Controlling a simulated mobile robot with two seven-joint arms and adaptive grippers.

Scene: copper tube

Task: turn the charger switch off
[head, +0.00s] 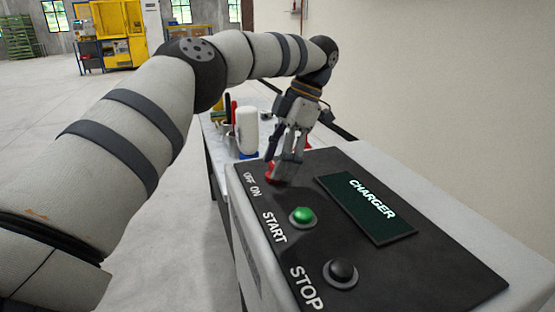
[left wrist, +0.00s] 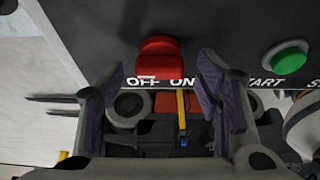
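The charger box has a black top panel (head: 420,270) with a dark CHARGER sign (head: 368,207). The red charger switch (left wrist: 157,58) sits by the OFF and ON labels; in the head view only a bit of its red (head: 271,174) shows beside my gripper. My left gripper (head: 285,172) points down at the panel's far end, over the switch. In the left wrist view its two fingers (left wrist: 162,68) are spread, with the red switch between and just beyond the tips. I cannot tell whether a finger touches it. My right gripper is not in view.
A green START button (head: 302,215) and a black STOP button (head: 341,270) stand on the same panel, nearer to me. Behind the box is a table with a white bottle (head: 247,128) and several small items. A wall (head: 450,80) runs along the right.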

